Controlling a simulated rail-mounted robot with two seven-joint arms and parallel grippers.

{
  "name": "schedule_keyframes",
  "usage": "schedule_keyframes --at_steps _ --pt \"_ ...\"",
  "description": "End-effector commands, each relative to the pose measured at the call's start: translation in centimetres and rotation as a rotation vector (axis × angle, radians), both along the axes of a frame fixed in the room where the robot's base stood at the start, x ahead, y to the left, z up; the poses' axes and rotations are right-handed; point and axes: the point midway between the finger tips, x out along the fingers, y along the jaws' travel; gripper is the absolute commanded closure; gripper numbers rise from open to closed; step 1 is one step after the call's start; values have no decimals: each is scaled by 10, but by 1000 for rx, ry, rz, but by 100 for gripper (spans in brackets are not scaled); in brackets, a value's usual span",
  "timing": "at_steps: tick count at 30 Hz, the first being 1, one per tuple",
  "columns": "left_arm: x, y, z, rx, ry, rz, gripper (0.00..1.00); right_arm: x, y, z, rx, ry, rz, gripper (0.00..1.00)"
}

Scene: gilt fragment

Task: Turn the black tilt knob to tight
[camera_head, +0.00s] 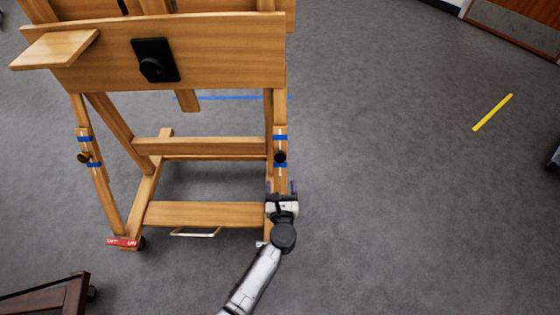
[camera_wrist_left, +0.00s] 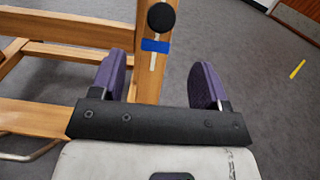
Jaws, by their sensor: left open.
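A wooden easel (camera_head: 205,215) stands on the grey floor. A round black knob (camera_head: 280,157) sits on its right leg between two blue tape bands; in the left wrist view the knob (camera_wrist_left: 161,17) is above a blue band and a pale slot. Another black knob (camera_head: 151,67) is on a black plate on the upper board. I cannot tell from labels which one is the tilt knob. My left gripper (camera_head: 281,188) is open and empty, below the right-leg knob and apart from it. Its purple fingers (camera_wrist_left: 161,76) point toward the leg. My right gripper is not in view.
A brown knob (camera_head: 84,157) is on the left leg. A red tag (camera_head: 122,242) is at the left foot. A dark red wooden piece (camera_head: 50,297) is at lower left. A yellow strip (camera_head: 492,112) lies on open floor at right.

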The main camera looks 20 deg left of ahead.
Motion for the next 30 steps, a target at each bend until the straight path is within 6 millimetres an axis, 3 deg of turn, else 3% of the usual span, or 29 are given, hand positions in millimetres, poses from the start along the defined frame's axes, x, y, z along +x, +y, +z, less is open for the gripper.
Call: schedule_keyframes --at_steps 6,15,21,30 --pt "40 16 -3 2 -2 -1 31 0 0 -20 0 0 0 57" --pt "82 33 -2 3 -1 -2 31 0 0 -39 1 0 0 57" --pt "96 39 -1 3 0 -2 31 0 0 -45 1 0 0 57" --pt "100 40 0 3 0 -2 31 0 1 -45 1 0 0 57"
